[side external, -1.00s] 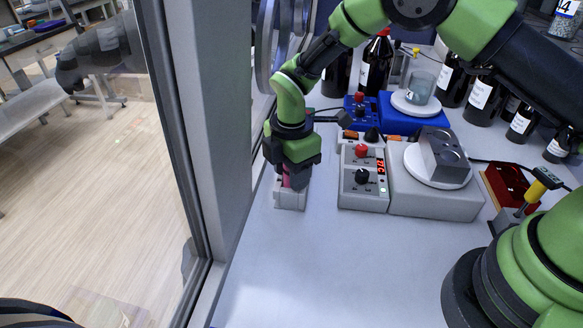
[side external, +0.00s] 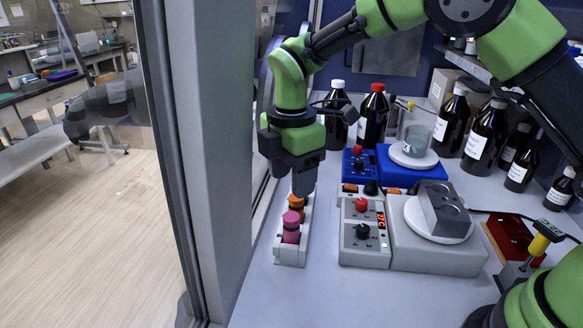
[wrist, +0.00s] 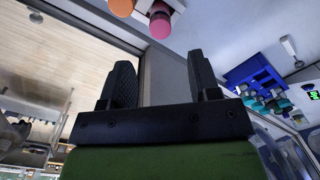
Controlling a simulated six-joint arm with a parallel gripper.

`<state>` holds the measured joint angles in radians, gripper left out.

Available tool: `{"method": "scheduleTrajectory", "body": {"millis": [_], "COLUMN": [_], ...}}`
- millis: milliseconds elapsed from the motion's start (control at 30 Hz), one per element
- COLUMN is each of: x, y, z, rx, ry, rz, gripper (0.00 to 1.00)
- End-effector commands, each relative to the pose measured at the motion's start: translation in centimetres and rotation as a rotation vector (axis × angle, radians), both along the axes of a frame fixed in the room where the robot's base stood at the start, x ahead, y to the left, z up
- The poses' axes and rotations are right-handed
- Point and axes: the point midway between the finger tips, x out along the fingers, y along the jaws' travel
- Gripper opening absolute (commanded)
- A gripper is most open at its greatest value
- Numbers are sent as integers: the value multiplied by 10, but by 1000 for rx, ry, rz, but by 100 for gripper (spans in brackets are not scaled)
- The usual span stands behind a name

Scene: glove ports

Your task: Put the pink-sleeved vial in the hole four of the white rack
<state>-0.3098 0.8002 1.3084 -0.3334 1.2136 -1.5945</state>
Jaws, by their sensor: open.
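The pink-sleeved vial (side external: 291,228) stands upright in the white rack (side external: 290,256), toward its near end. An orange-capped vial (side external: 296,202) is right behind it in the same rack. The hole numbers cannot be read. My gripper (side external: 304,182) is above the far part of the rack, open and holding nothing. In the wrist view, its two fingers (wrist: 160,85) are spread with nothing between them. The pink vial (wrist: 160,25) and an orange vial (wrist: 121,7) show at the top of that view, beyond the fingertips. The far part of the rack is partly hidden by my gripper.
A grey control box (side external: 364,245) and a hotplate with a metal block (side external: 444,210) stand right of the rack. A blue stirrer (side external: 412,165) and brown bottles (side external: 452,120) are behind. A window frame (side external: 200,170) borders the left. The front bench is clear.

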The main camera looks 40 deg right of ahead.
Motion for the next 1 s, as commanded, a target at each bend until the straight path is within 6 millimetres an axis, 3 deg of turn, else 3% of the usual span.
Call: {"method": "scheduleTrajectory", "body": {"millis": [367, 467, 567, 700, 800, 1000], "x": [-1, -6, -18, -54, -85, -154], "y": [-2, -7, -19, -42, -56, -78], "z": [16, 30, 61, 111, 136, 161], "rx": [4, 20, 59, 153, 235, 430], "ry": [-7, -28, -75, -151, -195, -253], "rz": [-19, -91, -255, -594, -838, -1312], "gripper": [56, 56, 56, 56, 56, 56]}}
